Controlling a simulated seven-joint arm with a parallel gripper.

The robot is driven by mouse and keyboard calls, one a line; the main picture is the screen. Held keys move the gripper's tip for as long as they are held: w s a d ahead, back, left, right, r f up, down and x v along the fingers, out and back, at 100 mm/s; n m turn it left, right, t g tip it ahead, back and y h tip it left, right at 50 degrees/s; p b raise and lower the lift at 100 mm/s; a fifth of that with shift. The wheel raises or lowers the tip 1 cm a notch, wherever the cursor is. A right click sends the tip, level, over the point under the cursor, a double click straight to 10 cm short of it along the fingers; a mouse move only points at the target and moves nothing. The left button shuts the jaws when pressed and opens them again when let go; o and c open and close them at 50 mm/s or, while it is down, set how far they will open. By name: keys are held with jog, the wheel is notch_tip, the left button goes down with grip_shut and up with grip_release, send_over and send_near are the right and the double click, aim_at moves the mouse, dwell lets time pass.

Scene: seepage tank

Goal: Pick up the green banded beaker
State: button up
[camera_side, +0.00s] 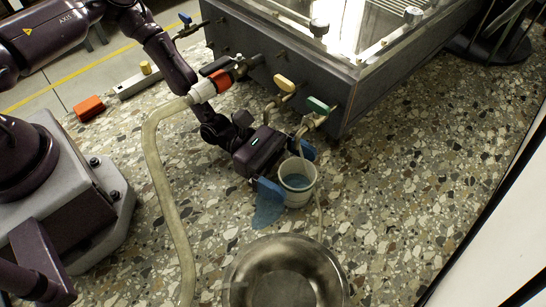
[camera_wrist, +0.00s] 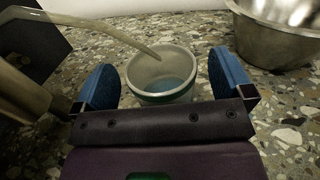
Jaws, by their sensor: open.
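The green banded beaker (camera_side: 297,182) stands upright on the speckled floor below a green-handled tap (camera_side: 317,106). It is pale, with bluish liquid inside; its dark green band shows low on the near side in the wrist view (camera_wrist: 165,98). A thin pale strand runs from the tap area to the beaker; I cannot tell if it is tube or liquid. My gripper (camera_side: 286,173) is open, its blue fingers on either side of the beaker. In the wrist view the beaker lies between the fingertips, with a gap visible at the right finger; contact at the left is unclear.
A steel bowl (camera_side: 285,275) stands in front of the beaker. The grey tank (camera_side: 290,70) with several taps rises behind. A thick pale hose (camera_side: 160,175) runs down the left. The floor at right is clear.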

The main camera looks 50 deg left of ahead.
jog(key=shift+x, duration=0.8)
jog(key=c, duration=1)
jog(key=shift+c, duration=0.2)
jog(key=shift+r, duration=0.2)
jog(key=shift+s, duration=0.1)
jog(key=shift+s, duration=4.9)
jog(key=shift+f, duration=0.1)
jog(key=shift+f, duration=0.1)
